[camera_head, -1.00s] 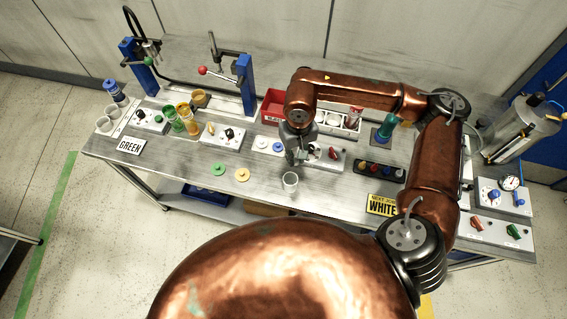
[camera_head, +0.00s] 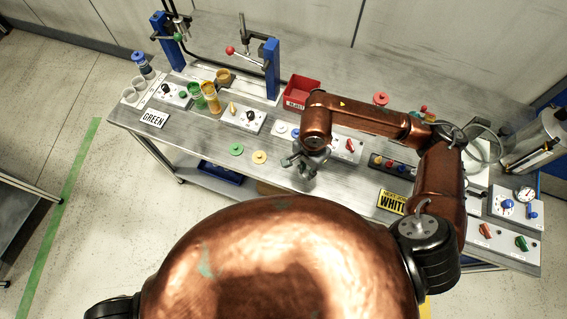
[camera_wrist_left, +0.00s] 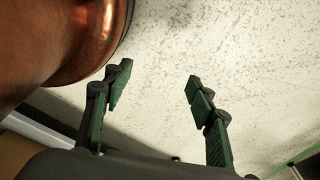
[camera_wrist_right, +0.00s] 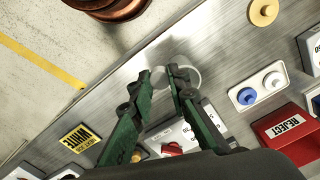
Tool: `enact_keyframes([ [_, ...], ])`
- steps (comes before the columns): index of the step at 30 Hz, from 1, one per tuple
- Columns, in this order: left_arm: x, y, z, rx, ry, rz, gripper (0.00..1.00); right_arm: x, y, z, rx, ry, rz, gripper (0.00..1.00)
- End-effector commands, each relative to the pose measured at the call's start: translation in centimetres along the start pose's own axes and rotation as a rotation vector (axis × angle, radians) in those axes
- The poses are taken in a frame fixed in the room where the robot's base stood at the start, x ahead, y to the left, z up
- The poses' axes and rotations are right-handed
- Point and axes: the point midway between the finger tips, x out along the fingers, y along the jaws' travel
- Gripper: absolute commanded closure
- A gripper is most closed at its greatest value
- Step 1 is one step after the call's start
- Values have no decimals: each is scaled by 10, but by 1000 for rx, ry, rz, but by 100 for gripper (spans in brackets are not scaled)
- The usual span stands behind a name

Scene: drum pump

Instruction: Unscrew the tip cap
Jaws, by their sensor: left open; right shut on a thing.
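No part can be surely picked out as the tip cap. My right gripper (camera_head: 301,163) is at the front edge of the bench, below my bent arm. In the right wrist view its fingers (camera_wrist_right: 163,78) are closed on the wall of a clear cup (camera_wrist_right: 188,77), whose round rim shows around and beside the fingertips. The cup's lower part is hidden. My left gripper (camera_wrist_left: 155,82) is open and empty over the pale floor in the left wrist view. It does not show in the head view.
Green (camera_head: 236,149) and yellow (camera_head: 259,157) discs lie left of my right gripper. A red REJECT bin (camera_head: 300,91) stands behind. A metal cylinder (camera_head: 535,140) is at the right. A dark tray of coloured caps (camera_head: 392,166) and a WHITE sign (camera_head: 392,202) are right of the gripper.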

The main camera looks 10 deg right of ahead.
Motion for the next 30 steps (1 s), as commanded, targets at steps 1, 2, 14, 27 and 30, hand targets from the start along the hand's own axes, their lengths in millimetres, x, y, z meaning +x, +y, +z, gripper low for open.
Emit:
enact_keyframes([
  [1, -5, 0, 1, 0, -2, 0, 48, 3, -13, 0, 1, -3, 0, 100],
  [2, -6, 0, 2, -1, -3, 1, 48, 6, -21, 0, 1, -3, 1, 100],
  [14, -20, 2, 22, -5, -30, 2, 48, 66, -93, -6, -2, -3, 2, 100],
  [27, -30, 2, 10, -2, -17, 3, 48, 108, -109, -7, -2, -3, 3, 100],
  [30, -31, 2, 9, -2, -15, 3, 48, 115, -110, -8, -4, 0, 0, 100],
])
